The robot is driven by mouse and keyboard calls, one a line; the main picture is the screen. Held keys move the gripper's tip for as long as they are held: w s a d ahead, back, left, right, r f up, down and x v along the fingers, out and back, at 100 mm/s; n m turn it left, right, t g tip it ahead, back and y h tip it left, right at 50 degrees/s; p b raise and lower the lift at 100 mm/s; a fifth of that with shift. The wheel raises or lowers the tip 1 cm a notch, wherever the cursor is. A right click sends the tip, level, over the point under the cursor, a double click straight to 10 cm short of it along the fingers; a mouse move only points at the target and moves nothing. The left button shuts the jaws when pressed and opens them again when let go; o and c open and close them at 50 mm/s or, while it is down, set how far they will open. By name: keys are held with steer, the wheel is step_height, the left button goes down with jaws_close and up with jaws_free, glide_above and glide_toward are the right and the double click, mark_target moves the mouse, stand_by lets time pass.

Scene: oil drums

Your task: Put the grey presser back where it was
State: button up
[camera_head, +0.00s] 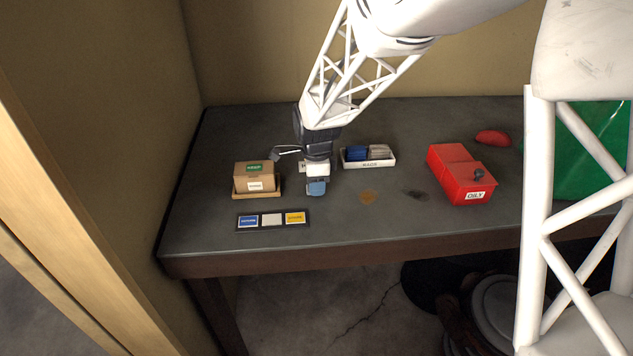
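My gripper (317,180) points down over the table, left of the white rag tray. A small blue-grey block (317,188) shows at its lower end, below a white part. I cannot tell whether this block is the grey presser or part of the gripper, nor whether it touches the table. A grey piece with thin pale bars (287,152) sticks out left of the wrist; what it is stays unclear. A white label (302,167), seemingly starting with "H", is mostly hidden behind the gripper. The fingers are too small to read as open or shut.
A cardboard box (256,178) with a green label sits on a wooden tray to the left. A strip of blue, white and yellow cards (273,220) lies in front. The rag tray (369,164), a red "OILY" box (459,174) and a red cloth (492,138) stand right. Stains mark the clear table middle.

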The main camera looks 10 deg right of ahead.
steer(key=o, duration=0.4)
steer(key=shift+o, duration=0.2)
steer(key=shift+r, duration=0.1)
step_height(320, 180, up, 12)
steer(key=shift+r, duration=0.1)
stand_by(0.4)
steer(key=shift+s, duration=0.1)
stand_by(0.5)
steer(key=s+d+r+n+t, duration=0.1)
steer(key=s+d+n, duration=0.2)
steer(key=s+n, duration=0.3)
steer(key=s+d+r+n, duration=0.1)
steer(key=s+d+n, duration=0.3)
steer(key=s, duration=1)
steer(key=s+d+r+n+t, duration=0.1)
steer(key=s+d+n, duration=0.3)
steer(key=s+n, duration=0.3)
steer(key=shift+s+d+r+n+t, duration=0.3)
steer(key=shift+s+n, duration=0.1)
steer(key=shift+s, duration=1.5)
